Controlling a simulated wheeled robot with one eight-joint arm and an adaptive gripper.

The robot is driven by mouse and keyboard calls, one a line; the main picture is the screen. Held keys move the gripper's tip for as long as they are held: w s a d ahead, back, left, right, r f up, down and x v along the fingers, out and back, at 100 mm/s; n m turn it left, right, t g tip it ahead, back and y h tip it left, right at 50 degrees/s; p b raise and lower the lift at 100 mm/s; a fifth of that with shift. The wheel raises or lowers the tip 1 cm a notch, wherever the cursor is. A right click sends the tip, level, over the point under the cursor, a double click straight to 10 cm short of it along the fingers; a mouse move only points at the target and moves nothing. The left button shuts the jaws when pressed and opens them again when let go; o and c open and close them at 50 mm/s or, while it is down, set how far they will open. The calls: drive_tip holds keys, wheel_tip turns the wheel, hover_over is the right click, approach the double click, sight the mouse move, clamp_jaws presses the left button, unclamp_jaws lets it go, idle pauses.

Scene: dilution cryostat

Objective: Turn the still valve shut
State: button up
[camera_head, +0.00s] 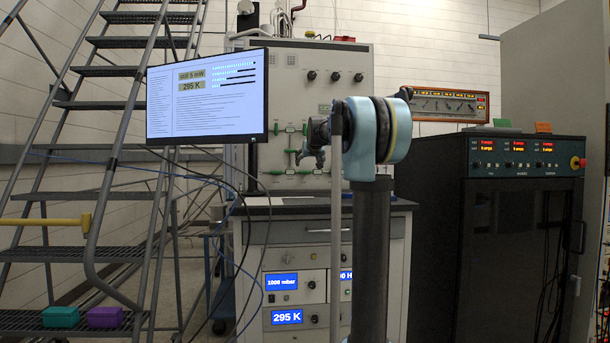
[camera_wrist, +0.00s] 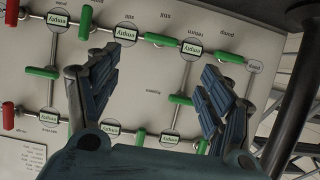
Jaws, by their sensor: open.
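The valve panel (camera_head: 312,105) stands upright behind my arm, with several green handles on its lower half. In the wrist view the panel (camera_wrist: 150,75) appears upside down, with lines joining green valve handles and a few red ones. One green handle (camera_wrist: 161,40) lies along a line between my fingertips in the picture; another green handle (camera_wrist: 181,99) lies lower, between the fingers. In the head view my gripper (camera_head: 309,158) is by the panel's lower part.
A monitor (camera_head: 207,95) stands left of the panel, in front of a metal stair (camera_head: 85,170). A drawer cabinet with blue displays (camera_head: 282,281) is below the panel. A black instrument rack (camera_head: 500,230) stands at the right. Cables hang below the monitor.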

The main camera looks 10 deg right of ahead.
sight(305, 172)
drive_tip(key=x, duration=1.2)
drive_tip(key=shift+w, duration=0.4)
drive_tip(key=shift+a+f, duration=0.1)
drive_tip(key=c, duration=1.1)
